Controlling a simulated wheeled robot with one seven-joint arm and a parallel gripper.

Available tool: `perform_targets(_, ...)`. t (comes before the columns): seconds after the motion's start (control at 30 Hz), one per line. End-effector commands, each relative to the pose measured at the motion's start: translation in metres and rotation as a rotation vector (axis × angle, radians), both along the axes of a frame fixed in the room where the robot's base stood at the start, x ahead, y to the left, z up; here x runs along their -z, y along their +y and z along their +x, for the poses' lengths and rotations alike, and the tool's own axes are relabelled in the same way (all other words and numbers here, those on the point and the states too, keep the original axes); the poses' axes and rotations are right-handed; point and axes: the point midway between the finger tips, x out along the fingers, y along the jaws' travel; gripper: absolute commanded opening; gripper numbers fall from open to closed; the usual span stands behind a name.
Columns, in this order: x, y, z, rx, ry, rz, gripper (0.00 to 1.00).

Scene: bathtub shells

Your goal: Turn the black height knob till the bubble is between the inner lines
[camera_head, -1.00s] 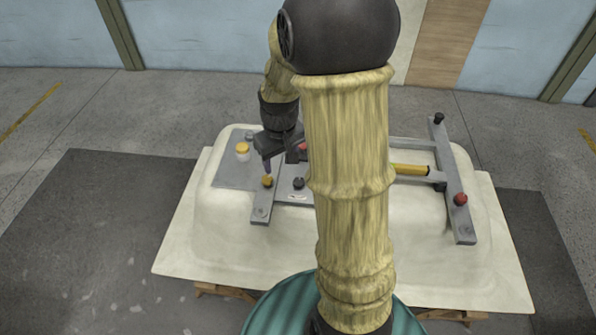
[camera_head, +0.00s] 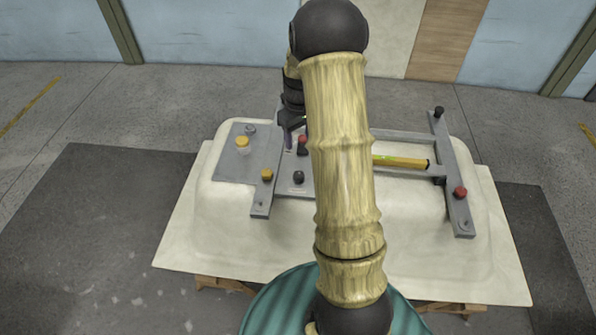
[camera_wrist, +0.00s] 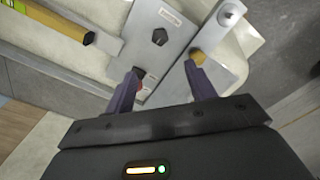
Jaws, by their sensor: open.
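A black knob (camera_head: 298,177) stands on the grey plate of the fixture on the tub shell, beside a small label too small to read. It also shows in the wrist view (camera_wrist: 160,37), ahead of the fingers. Another black knob (camera_head: 438,112) tops the right crossbar; I cannot tell which is the height knob. A yellow level (camera_head: 405,162) with a green vial lies right of my arm; its bubble cannot be made out.
A yellow knob (camera_head: 266,174) sits on the left bar, close to the right fingertip in the wrist view. A red knob (camera_head: 460,192) is on the right crossbar. My arm hides the fixture's middle.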

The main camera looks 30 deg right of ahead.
Motion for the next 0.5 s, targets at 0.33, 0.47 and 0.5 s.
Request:
perform_targets(0.33, 0.057, 0.001, -0.001, 0.0, 0.005, 0.001, 0.55)
perform_targets(0.47, 0.08, 0.001, -0.002, 0.001, 0.006, 0.001, 0.55)
perform_targets(0.5, 0.086, 0.0, -0.001, 0.001, 0.004, 0.001, 0.55)
